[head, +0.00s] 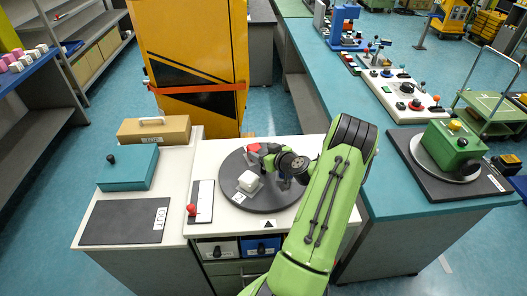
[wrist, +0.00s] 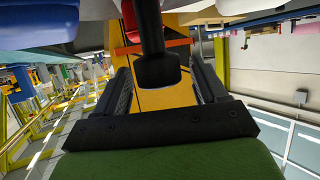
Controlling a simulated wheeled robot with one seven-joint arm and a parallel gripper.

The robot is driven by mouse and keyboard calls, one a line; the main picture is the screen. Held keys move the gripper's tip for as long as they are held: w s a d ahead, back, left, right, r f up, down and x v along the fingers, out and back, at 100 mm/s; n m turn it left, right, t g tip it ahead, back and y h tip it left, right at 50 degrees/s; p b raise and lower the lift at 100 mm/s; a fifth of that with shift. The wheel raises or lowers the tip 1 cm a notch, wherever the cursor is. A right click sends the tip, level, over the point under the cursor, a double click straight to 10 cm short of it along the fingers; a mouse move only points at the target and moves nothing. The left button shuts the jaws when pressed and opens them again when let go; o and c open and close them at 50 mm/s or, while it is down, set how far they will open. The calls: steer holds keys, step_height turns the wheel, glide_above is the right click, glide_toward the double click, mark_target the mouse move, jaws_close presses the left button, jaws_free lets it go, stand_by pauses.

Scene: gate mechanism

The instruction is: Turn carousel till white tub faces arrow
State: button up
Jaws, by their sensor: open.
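The carousel (head: 270,199) is a dark round plate on the white bench. A white tub (head: 248,182) stands on its left-front part, left of the side facing the arrow. The arrow (head: 268,224) is a black triangle on a light card at the bench's front edge. A red item (head: 253,148) shows at the back of the plate; a bluish item (head: 284,183) is partly hidden by my arm. My gripper (head: 264,154) is open, low over the plate's back. In the wrist view, a black post with a thick end (wrist: 157,70) stands between the fingers; contact is unclear.
A red-knobbed lever (head: 192,209) on a white plate stands left of the carousel. A teal box (head: 128,168), a cardboard box (head: 154,131) and a dark mat (head: 122,221) lie further left. A green device (head: 451,147) stands on the right bench. Bins sit below the front edge.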

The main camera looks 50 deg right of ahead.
jaws_close()
stand_by(0.3)
steer(key=b, duration=0.1)
steer(key=n+y+b, duration=0.1)
steer(key=b, duration=0.1)
steer(key=shift+f+t, duration=0.25)
steer(key=shift+t, duration=0.05)
steer(key=n+y+b, duration=0.3)
steer(key=y+b, duration=0.1)
steer(key=shift+r, duration=0.1)
steer(key=shift+r+n+y, duration=0.1)
steer(key=shift+n+y, duration=1.3)
steer(key=shift+n+g+y+p, duration=0.4)
steer(key=shift+n+y+p, duration=0.1)
steer(key=shift+n+y, duration=0.15)
